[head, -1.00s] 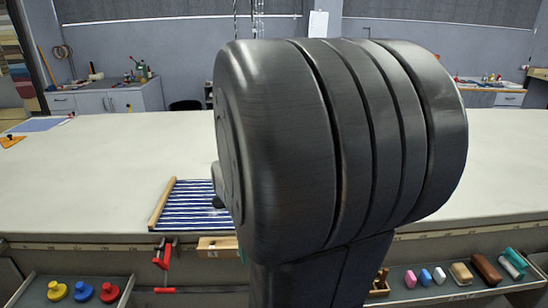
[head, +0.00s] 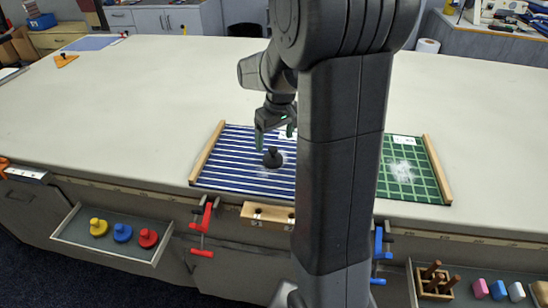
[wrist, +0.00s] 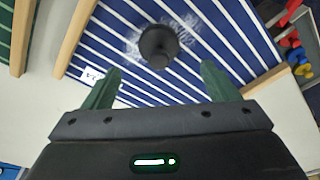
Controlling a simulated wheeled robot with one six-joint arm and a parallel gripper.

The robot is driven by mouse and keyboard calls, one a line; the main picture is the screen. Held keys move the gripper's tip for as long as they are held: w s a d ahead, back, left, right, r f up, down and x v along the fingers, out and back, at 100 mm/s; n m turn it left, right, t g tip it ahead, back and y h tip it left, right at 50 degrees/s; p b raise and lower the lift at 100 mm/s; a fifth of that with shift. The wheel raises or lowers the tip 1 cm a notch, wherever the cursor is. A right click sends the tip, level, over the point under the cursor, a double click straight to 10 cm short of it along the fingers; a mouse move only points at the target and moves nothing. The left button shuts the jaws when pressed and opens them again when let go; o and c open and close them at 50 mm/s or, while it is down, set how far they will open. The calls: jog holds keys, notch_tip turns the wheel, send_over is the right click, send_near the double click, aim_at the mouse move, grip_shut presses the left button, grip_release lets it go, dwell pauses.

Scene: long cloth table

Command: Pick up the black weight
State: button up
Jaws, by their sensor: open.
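The black weight (head: 272,157) stands on the blue-and-white striped mat (head: 222,172) on the table. It is a round dark disc with a knob on top. In the wrist view the black weight (wrist: 158,46) lies ahead of my gripper, between the lines of the two fingers. My gripper (head: 274,130) is above the mat, close to the weight in the head view. In the wrist view my gripper (wrist: 160,85) has its green fingers spread wide with nothing between them. The weight is not between the fingertips.
A green checked mat (head: 420,185) with a wooden edge lies to the right, partly behind my arm. Yellow, blue and red (head: 148,238) knobbed weights sit in a tray (head: 80,240) below the table's front edge. A red clamp (head: 203,225) grips that edge.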

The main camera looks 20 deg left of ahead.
aim_at(274, 149)
jog(key=shift+w+a+f+p, duration=0.1)
jog(key=shift+w+a+f, duration=0.1)
jog(key=shift+f, duration=1.1)
jog(key=shift+w+a+f+p, duration=0.1)
jog(key=shift+a+f+p, duration=0.05)
jog(key=shift+f, duration=1.1)
jog(key=shift+w+a+f+p, duration=0.1)
jog(key=shift+a+f, duration=0.1)
jog(key=shift+f, duration=1.1)
jog(key=c, duration=1.4)
